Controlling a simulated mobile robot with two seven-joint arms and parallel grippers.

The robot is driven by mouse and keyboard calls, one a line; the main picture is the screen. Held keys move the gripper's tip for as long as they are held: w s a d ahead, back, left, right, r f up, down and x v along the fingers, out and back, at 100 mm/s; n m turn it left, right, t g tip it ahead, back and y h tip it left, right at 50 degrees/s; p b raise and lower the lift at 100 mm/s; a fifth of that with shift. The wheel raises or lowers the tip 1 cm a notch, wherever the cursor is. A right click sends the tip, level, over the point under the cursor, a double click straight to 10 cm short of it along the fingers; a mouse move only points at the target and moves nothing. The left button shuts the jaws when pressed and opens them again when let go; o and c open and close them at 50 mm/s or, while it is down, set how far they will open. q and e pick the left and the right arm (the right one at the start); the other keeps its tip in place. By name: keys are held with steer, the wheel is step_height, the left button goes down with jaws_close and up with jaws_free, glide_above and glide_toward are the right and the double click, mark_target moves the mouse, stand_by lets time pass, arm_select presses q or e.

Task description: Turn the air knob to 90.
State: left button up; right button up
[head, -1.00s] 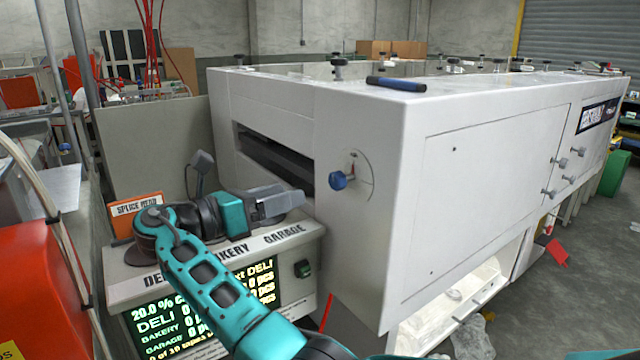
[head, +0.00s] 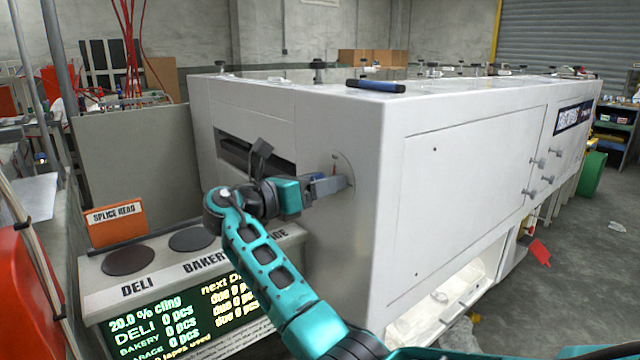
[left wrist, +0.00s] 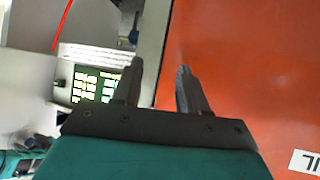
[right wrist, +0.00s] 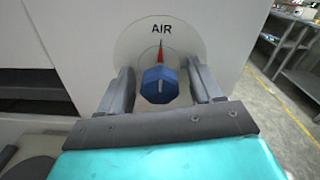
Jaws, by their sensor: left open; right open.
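The blue air knob (right wrist: 159,85) sits on a round dial marked AIR (right wrist: 128,44) on the white machine's end face. In the right wrist view a red pointer mark is above the knob, and the knob lies between the open fingers of my right gripper (right wrist: 160,92), with a gap on each side. In the head view my right gripper (head: 332,186) reaches the dial and mostly hides the knob. My left gripper (left wrist: 158,88) is open and empty, pointing towards an orange-red surface (left wrist: 245,70).
The large white machine (head: 470,190) fills the middle and right, with a slot (head: 236,148) in its end. A dark blue-handled tool (head: 375,86) lies on top. A console (head: 185,310) with a green-text screen and round pads stands at lower left.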

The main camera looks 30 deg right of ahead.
steer(key=shift+c, duration=0.4)
steer(key=c, duration=1)
